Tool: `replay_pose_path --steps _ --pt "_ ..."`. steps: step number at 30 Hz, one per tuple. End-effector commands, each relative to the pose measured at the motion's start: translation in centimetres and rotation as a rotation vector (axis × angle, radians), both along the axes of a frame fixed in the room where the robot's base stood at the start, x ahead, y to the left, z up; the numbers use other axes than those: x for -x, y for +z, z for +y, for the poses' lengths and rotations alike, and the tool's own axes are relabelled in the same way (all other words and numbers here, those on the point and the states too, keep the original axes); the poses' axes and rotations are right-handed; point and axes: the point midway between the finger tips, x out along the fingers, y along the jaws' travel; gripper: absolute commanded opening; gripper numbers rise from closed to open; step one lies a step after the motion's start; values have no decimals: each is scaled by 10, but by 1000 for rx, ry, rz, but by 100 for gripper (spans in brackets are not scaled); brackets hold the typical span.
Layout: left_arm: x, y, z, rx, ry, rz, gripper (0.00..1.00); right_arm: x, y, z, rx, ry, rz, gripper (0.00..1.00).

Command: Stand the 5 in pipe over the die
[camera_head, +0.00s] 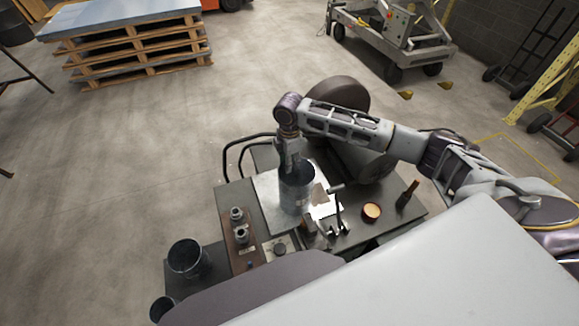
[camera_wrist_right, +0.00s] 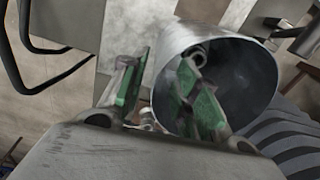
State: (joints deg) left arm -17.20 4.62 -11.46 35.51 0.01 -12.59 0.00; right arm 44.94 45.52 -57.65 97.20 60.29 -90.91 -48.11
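The grey metal pipe (camera_head: 296,192) stands roughly upright at the bright metal plate on the bench; I cannot tell whether its base touches. My right gripper (camera_head: 291,163) is at its top rim from above. In the right wrist view the open pipe mouth (camera_wrist_right: 255,80) shows. One green-padded finger is inside the mouth and the other is outside the wall. The fingers (camera_wrist_right: 163,88) are apart, with visible room around the wall between them. A small ring-like shape shows near the inner finger. I cannot identify the die for certain. My left gripper is not in view.
The bench holds a metal plate (camera_head: 268,187), small posts on a brown board (camera_head: 228,202), a lever clamp (camera_head: 338,210), a round copper-coloured cup (camera_head: 372,211) and a dark-handled tool (camera_head: 408,194). A dark open cylinder (camera_head: 188,258) stands at lower left. Floor at left is clear.

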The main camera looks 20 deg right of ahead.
Motion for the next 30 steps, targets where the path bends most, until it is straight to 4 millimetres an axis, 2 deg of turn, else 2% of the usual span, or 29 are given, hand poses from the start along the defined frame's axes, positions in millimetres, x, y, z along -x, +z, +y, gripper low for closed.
replay_pose_path --steps 9,15,21,30 --pt "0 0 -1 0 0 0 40 0 48 0 1 2 -2 31" --pt "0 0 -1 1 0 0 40 -1 69 0 0 0 -1 31" --pt "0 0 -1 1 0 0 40 0 77 0 1 0 0 31" --pt "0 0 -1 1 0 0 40 0 77 0 1 0 0 31"
